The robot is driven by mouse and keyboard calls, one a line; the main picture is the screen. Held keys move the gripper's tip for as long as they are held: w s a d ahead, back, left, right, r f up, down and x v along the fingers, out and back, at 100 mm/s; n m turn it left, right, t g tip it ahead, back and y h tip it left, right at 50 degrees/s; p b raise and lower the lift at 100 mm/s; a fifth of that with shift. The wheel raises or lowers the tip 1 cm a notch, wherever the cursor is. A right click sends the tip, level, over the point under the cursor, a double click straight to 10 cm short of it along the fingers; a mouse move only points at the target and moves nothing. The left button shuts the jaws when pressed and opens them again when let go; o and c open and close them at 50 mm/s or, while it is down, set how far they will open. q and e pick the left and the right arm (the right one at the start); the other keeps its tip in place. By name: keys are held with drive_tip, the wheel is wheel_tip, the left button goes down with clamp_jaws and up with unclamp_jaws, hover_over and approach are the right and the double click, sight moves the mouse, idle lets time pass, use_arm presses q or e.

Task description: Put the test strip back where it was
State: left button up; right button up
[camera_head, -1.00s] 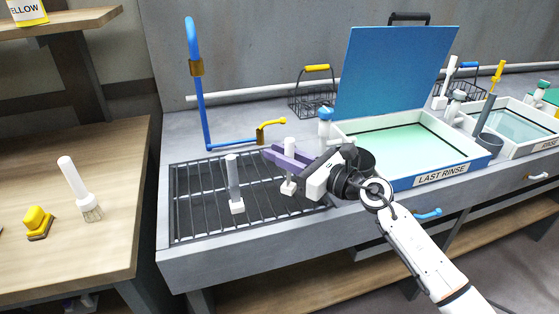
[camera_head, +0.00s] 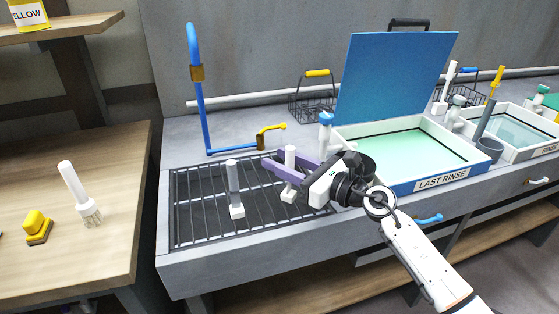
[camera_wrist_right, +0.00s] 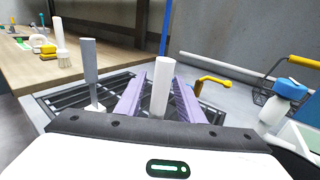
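No object is clearly marked as the test strip. Two slim uprights with white feet stand on the dark drain grate (camera_head: 205,225): a grey one (camera_head: 233,178) at left and a white one (camera_head: 290,158) at right. My right gripper (camera_head: 279,168) has its purple fingers on either side of the white upright, below its top. In the right wrist view, the white upright (camera_wrist_right: 162,88) stands between the fingers, with a narrow gap on at least one side, so the gripper looks open. The grey upright (camera_wrist_right: 89,65) stands outside the fingers to the left. My left gripper is not in view.
A blue pipe (camera_head: 200,110) and yellow tap (camera_head: 268,134) stand behind the grate. The LAST RINSE tray (camera_head: 442,182) with its blue lid (camera_head: 395,75) is at right, near my right arm.

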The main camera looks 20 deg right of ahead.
drive_tip(key=b+v, duration=0.1)
drive_tip(key=v, duration=1)
drive_tip(key=shift+d, duration=0.15)
drive_tip(key=shift+s, duration=0.15)
idle(0.8)
